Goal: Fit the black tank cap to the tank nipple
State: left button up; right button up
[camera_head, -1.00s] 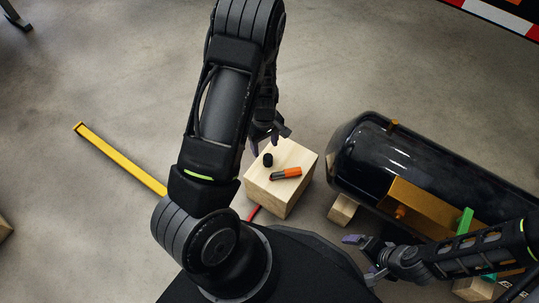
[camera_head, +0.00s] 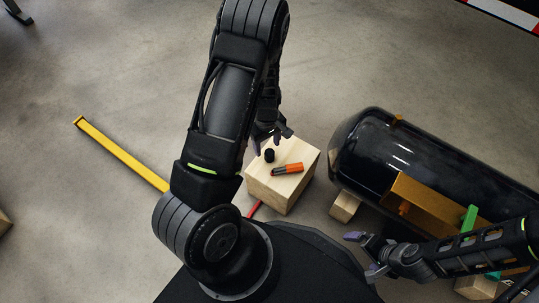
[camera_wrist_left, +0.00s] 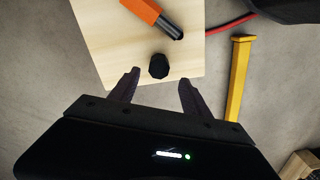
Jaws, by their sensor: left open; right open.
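The black tank cap (camera_head: 269,155) stands on top of a pale wooden block (camera_head: 285,187). In the left wrist view the cap (camera_wrist_left: 158,66) lies just beyond and between the fingertips of my left gripper (camera_wrist_left: 158,85), which is open and not touching it. My left gripper (camera_head: 268,142) also shows beside the cap in the head view. My right gripper (camera_head: 362,256) is open and empty, low and in front of the black tank (camera_head: 400,150). An orange bracket (camera_head: 430,208) is on the tank's near side, with a small orange stub (camera_head: 404,208) that may be the nipple.
An orange tool with a dark tip (camera_head: 288,169) lies beside the cap on the block and shows in the left wrist view (camera_wrist_left: 150,15). A yellow bar (camera_head: 120,153) lies on the floor. Small wooden blocks (camera_head: 344,207) are under the tank. Floor behind the block is clear.

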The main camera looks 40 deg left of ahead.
aim_at(268, 151)
pick_arm(q)
notch_tip(268, 151, down, 5)
jog(key=shift+w+d+r+b, duration=0.1)
jog(key=shift+d+b, duration=0.05)
jog(key=shift+b, duration=1.05)
grip_shut()
